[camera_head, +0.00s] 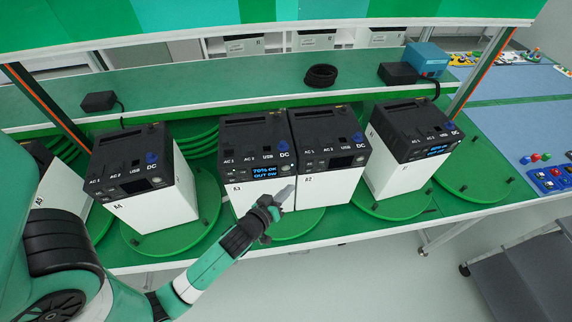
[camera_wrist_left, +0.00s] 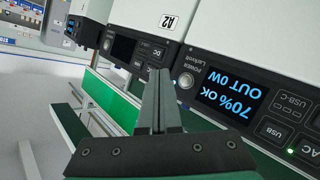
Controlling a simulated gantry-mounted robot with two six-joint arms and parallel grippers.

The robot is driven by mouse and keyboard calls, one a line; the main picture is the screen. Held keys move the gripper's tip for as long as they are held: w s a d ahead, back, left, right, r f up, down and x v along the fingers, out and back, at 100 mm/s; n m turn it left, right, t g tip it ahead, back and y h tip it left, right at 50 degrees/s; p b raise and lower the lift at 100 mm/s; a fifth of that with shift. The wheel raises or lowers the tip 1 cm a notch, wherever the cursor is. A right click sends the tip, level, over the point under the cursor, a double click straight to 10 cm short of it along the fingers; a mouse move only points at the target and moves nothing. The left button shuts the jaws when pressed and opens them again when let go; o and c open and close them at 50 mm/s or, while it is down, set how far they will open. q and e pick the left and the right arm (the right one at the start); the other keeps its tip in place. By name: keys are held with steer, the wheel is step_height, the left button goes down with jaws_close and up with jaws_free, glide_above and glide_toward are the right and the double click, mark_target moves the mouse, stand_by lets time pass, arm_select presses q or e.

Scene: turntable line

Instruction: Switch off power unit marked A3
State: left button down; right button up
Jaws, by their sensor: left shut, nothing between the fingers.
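Power unit A3 (camera_head: 243,197) is a white box with a black top, standing on a green turntable. Its display (camera_head: 264,173) is lit and reads "70% OK OUT 0W"; the lit display also shows upside down in the left wrist view (camera_wrist_left: 232,97). A round metallic power button (camera_wrist_left: 186,80) sits beside that display. My left gripper (camera_head: 286,191) is shut and empty, in front of the join between A3 and A2 (camera_head: 325,187). In the left wrist view its fingertips (camera_wrist_left: 158,74) appear just left of A3's button; contact cannot be told. My right gripper is not in view.
A2 stands tight against A3, its display (camera_wrist_left: 123,48) dark. A4 (camera_head: 150,210) stands to the left and a lit unit (camera_head: 395,175) to the right, each on a turntable. A black coil (camera_head: 321,75) lies on the shelf behind. The floor in front is clear.

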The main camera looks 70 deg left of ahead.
mark_target(286, 168)
arm_select(q)
steer(key=a+p, duration=0.1)
steer(key=a, duration=0.1)
steer(key=w+a+p, duration=0.1)
steer(key=a, duration=0.1)
steer(key=shift+a, duration=0.25)
steer(key=shift+a, duration=0.15)
stand_by(1.7)
steer(key=shift+a, duration=0.3)
